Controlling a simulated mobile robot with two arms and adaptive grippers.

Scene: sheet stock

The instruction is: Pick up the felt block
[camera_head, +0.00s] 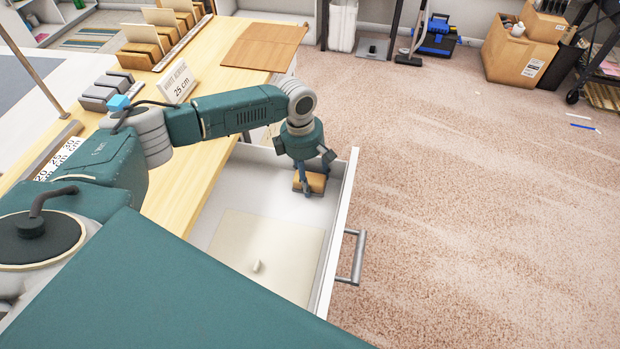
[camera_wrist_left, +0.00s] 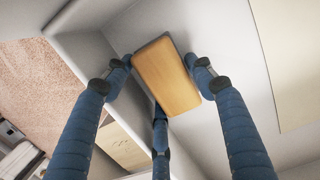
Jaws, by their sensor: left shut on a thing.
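The felt block (camera_head: 314,181), a small tan, wood-coloured block, is inside the open white drawer (camera_head: 346,200), near its far right corner. It also shows in the left wrist view (camera_wrist_left: 166,76), with its broad tan face toward the camera. My left gripper (camera_head: 308,188) reaches down into the drawer and is shut on the block, with blue fingers on either side and a third finger below it in the wrist view. Whether the block touches the drawer floor I cannot tell. Any felt face is hidden. My right gripper is not in view.
The drawer walls stand close around the gripper. The wooden bench (camera_head: 185,190) runs along the left. Open carpet (camera_head: 460,210) lies to the right.

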